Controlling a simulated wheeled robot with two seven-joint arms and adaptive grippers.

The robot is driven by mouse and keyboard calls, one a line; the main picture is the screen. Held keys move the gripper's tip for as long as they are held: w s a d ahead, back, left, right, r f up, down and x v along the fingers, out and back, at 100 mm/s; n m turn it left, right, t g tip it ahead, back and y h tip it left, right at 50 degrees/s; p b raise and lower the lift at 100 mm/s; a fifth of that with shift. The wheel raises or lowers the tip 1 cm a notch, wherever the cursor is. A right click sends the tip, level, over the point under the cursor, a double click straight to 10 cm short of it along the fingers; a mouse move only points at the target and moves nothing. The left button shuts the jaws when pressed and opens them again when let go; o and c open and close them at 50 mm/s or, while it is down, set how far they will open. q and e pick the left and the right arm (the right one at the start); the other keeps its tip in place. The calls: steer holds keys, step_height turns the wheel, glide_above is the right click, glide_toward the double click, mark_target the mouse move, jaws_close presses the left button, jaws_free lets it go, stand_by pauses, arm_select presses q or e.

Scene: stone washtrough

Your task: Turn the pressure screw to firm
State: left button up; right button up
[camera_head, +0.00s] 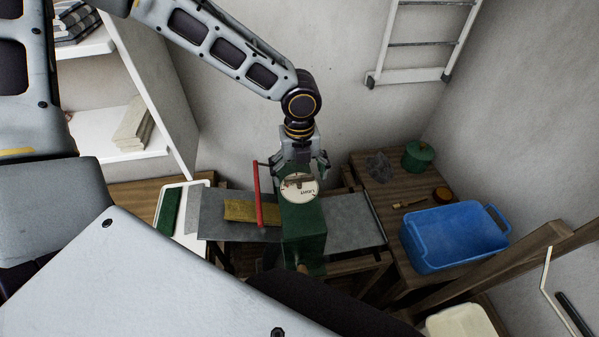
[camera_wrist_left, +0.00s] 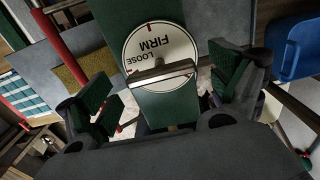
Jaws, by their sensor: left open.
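The pressure screw's pale crossbar handle (camera_wrist_left: 162,74) lies across a round white dial (camera_wrist_left: 160,48) marked LOOSE and FIRM on top of a green mangle (camera_head: 304,238). My left gripper (camera_head: 300,168) is right above the dial, pointing down. In the left wrist view its two green-padded fingers (camera_wrist_left: 163,92) are open, one on each side of the crossbar, with gaps showing. I cannot tell exactly where the handle points on the scale. My right gripper is not seen.
A red lever (camera_head: 257,195) stands just left of the dial. A yellow cloth (camera_head: 245,211) lies on the grey board left of the mangle. A blue tub (camera_head: 455,236), a green pot (camera_head: 418,155) and a brush (camera_head: 441,195) sit on the wooden table at right.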

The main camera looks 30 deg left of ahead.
arm_select(q)
steer(key=shift+f, duration=0.2)
steer(key=shift+c, duration=0.4)
steer(key=c, duration=0.9)
steer(key=shift+c, duration=0.2)
